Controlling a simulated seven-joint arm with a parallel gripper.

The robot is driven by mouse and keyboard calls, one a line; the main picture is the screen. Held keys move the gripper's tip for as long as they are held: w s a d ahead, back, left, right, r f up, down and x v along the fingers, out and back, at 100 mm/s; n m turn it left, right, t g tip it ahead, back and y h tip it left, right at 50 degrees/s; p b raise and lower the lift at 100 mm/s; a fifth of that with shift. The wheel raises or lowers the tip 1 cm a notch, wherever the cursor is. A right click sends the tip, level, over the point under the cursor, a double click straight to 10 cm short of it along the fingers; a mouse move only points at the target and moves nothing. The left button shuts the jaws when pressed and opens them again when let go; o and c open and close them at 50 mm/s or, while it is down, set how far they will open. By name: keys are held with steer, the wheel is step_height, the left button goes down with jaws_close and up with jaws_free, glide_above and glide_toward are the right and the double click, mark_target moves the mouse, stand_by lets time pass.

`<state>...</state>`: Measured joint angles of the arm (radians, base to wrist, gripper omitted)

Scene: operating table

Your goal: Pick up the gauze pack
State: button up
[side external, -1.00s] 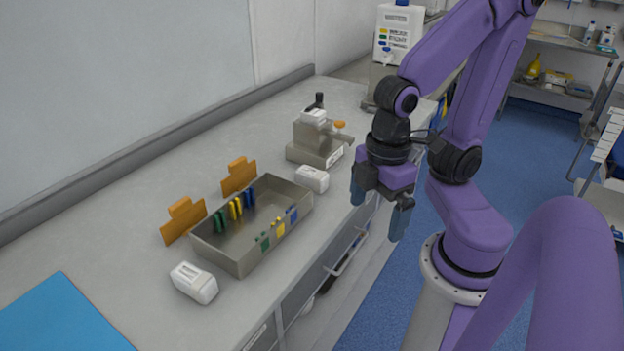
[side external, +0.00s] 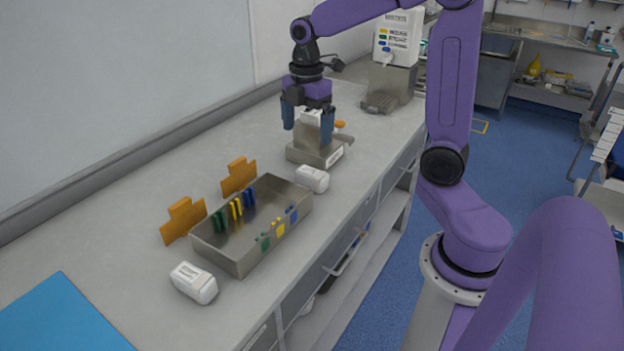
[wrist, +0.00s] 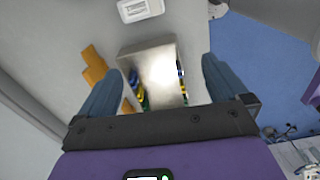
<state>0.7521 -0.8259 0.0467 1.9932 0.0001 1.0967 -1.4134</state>
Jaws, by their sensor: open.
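Three white packs that could be gauze packs show in the side view. One (side external: 194,283) lies on the counter at the near left of the tray. One (side external: 313,178) lies at the tray's far right corner. A white piece (side external: 312,117) sits on top of the metal stand, partly hidden by my gripper. I cannot tell which is the gauze pack. My gripper (side external: 308,127) is open, pointing down over the metal stand, with its fingers on either side of the stand's top. In the wrist view a white pack (wrist: 140,9) shows at the top edge, beyond the tray.
The metal tray (side external: 224,252) holds green, yellow and blue clips. Two orange holders (side external: 184,220) (side external: 239,176) stand behind it. The metal stand (side external: 312,152) is below my gripper. A dispenser (side external: 397,45) stands at the back. A blue mat (side external: 60,320) lies at the near left.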

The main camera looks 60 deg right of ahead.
glide_above(310, 173)
steer(key=shift+n, duration=0.4)
steer(key=f, duration=1.1)
steer(key=shift+s+d, duration=0.15)
steer(key=shift+d, duration=0.1)
steer(key=shift+a+f, duration=0.15)
steer(key=shift+f, duration=2.9)
steer(key=c, duration=0.7)
